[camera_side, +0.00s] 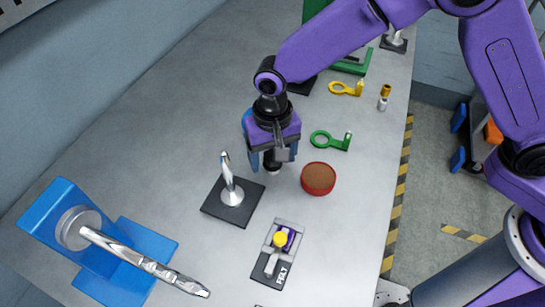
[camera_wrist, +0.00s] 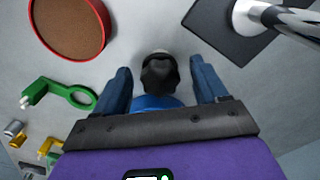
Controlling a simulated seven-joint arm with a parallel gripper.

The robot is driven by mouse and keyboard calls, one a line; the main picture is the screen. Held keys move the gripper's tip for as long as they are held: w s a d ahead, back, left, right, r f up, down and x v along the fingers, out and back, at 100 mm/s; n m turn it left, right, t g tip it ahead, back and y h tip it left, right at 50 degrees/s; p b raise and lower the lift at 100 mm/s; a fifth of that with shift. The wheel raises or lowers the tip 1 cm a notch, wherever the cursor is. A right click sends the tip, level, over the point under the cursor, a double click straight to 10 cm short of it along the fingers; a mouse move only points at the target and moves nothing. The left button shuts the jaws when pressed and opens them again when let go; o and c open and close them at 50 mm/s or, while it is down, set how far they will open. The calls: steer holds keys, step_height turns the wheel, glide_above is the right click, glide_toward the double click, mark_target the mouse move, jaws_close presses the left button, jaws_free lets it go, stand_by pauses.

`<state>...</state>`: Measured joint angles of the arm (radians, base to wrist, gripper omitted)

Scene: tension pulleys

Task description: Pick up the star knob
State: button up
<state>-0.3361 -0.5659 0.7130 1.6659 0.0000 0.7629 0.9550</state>
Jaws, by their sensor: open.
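The star knob (camera_wrist: 160,74) is dark with a paler rounded end. In the wrist view it stands between the two blue fingers of my gripper (camera_wrist: 161,66), with a visible gap on each side. In the side view my gripper (camera_side: 272,158) points down over the grey table, and the knob (camera_side: 272,166) shows as a small dark shape low between the fingers, partly hidden by them. The fingers are open and do not appear to touch it.
A red-rimmed brown dish (camera_side: 318,179) is close to the right of my gripper. A hooked metal post on a black plate (camera_side: 231,203) stands close at the left. A green ring tool (camera_side: 331,140) lies beyond. A blue stand (camera_side: 62,225) with a drill bit is at front left.

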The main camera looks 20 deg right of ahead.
steer(key=c, duration=1.1)
steer(key=shift+c, duration=0.2)
